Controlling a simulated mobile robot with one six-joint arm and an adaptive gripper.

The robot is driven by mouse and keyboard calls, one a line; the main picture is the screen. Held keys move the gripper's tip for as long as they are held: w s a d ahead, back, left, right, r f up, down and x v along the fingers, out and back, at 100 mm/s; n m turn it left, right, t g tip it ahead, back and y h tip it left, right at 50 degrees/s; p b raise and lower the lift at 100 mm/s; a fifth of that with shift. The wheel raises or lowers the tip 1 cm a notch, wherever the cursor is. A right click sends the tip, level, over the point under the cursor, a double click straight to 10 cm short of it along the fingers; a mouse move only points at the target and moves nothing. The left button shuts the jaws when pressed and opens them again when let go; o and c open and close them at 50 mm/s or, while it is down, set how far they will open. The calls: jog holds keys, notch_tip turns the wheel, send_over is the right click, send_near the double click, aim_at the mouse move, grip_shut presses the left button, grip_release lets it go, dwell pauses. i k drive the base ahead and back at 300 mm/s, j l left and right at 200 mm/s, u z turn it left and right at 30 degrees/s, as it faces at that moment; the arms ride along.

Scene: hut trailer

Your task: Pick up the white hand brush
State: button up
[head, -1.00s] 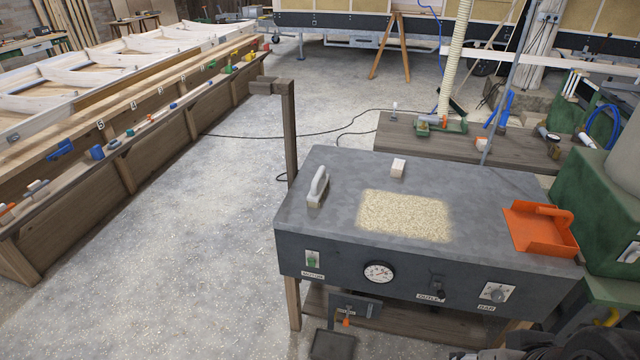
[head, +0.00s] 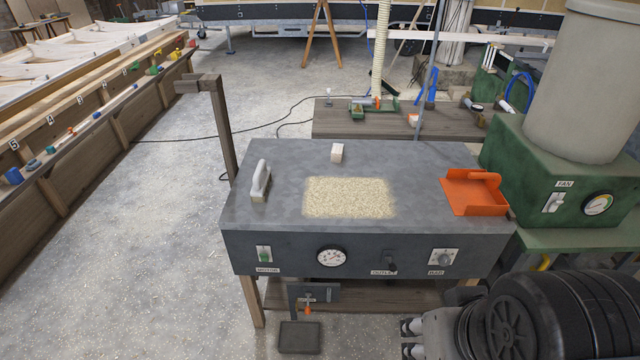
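The white hand brush (head: 260,182) stands at the left end of the grey bench top (head: 420,158), its pale handle up and its bristle side down. It is clear of the other things on the bench. My arm shows in part at the lower right, in front of the bench.
A green fan unit (head: 560,175) stands right. Open floor lies left.

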aim_at(262, 177)
jog(key=i+u, duration=0.2)
jog(key=i, duration=0.3)
jog(key=i+l+u, duration=0.1)
jog(key=i+u, duration=0.15)
jog(key=i, duration=0.2)
jog(key=i+l+u, duration=0.2)
jog(key=i, duration=0.3)
